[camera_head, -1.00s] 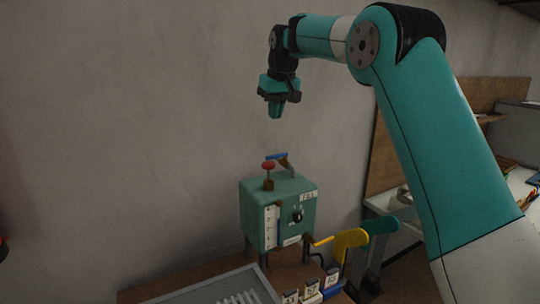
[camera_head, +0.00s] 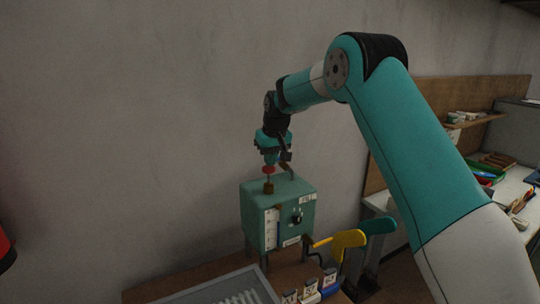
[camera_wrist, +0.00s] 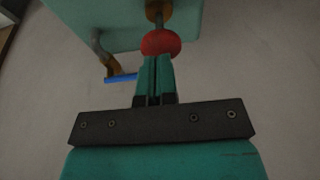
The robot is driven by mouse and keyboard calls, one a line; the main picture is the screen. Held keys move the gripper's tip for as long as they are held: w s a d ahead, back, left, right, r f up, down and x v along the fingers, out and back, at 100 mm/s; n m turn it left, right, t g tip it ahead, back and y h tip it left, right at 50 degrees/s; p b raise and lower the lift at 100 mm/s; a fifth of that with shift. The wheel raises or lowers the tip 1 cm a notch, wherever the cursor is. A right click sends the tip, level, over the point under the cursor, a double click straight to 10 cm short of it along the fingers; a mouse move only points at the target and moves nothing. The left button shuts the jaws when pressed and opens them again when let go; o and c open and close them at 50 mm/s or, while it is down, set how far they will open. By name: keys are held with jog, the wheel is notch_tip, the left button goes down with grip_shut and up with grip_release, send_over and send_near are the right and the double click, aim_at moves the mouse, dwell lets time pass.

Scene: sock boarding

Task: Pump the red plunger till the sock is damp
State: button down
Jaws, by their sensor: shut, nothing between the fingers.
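The red plunger (camera_head: 268,170) stands on top of the green box (camera_head: 290,192), on a short stem with a brown collar. My gripper (camera_head: 270,160) is shut and empty, pointing down right over the plunger knob. In the wrist view the closed fingertips (camera_wrist: 154,58) are at the red knob (camera_wrist: 161,43) and cover part of its edge; I cannot tell whether they touch. The stem below the knob shows in the wrist view. Near the plunger is a lever with a blue handle (camera_wrist: 121,78). No sock can be made out for certain; a yellow flat shape (camera_head: 348,240) stands right of the box.
The box has a white scale (camera_head: 271,229) and a dark knob (camera_head: 297,218) on its front. A grey tray (camera_head: 262,282) and several labelled small blocks lie in front. A green flat shape (camera_head: 380,226) stands beside the yellow one. A wall is close behind.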

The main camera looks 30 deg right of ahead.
aim_at(270, 170)
jog(key=shift+f, duration=0.25)
notch_tip(270, 170, down, 4)
jog(key=shift+r+b, duration=0.1)
jog(key=shift+b, duration=1.15)
jog(key=shift+s, duration=0.1)
notch_tip(270, 170, up, 6)
jog(key=p, duration=0.4)
jog(key=shift+f, duration=0.25)
jog(key=b+v, duration=0.4)
jog(key=v, duration=0.5)
jog(key=shift+s+a, duration=0.1)
jog(key=shift+s, duration=0.05)
